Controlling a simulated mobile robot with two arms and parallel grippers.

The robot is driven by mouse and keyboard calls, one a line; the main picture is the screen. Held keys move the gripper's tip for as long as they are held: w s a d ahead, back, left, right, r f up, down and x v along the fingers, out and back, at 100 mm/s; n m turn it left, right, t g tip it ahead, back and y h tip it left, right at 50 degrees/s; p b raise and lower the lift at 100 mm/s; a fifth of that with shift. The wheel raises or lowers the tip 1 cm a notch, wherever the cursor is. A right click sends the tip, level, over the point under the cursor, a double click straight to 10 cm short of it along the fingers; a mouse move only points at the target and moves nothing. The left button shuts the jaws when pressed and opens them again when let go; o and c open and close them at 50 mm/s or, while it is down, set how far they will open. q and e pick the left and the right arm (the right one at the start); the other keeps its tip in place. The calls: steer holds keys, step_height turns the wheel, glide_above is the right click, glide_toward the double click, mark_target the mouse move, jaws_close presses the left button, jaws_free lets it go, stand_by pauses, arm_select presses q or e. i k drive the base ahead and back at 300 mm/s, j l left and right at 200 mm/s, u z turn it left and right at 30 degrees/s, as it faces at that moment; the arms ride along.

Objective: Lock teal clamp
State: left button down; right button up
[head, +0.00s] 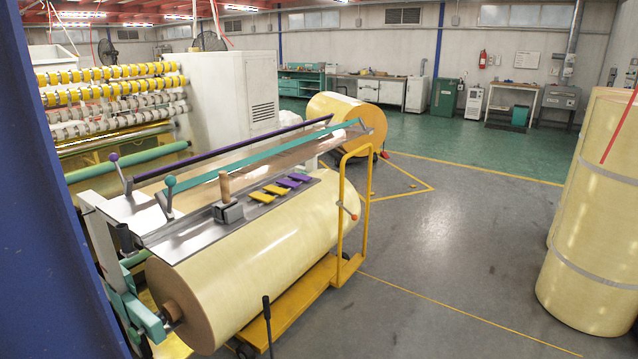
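The teal clamp (270,153) is a long thin bar that runs across the grey splice table (195,240), from near left to far right. A lever with a teal ball knob (170,181) stands up at its near end, leaning slightly. Whether the bar presses on the sheet below cannot be told. A parallel purple clamp (230,151) lies behind it, with its own lever and purple knob (113,157) tilted up to the left. Neither of my grippers is in view.
A wooden-handled block (228,211) and several yellow and purple tabs (280,190) lie on the table. A large yellow roll (260,260) sits below, on a yellow cart (300,295). Tall rolls (590,230) stand at right. The grey floor (470,240) between is open.

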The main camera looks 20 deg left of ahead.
mark_target(170, 181)
steer(key=i+u, duration=0.2)
steer(key=u, duration=0.2)
steer(key=i+l+u, duration=0.1)
steer(key=u, duration=0.25)
steer(key=i+l+u, duration=0.2)
steer(key=u, duration=0.2)
steer(key=i+l+u, duration=0.35)
steer(key=k+j, duration=0.05)
steer(key=j, duration=0.05)
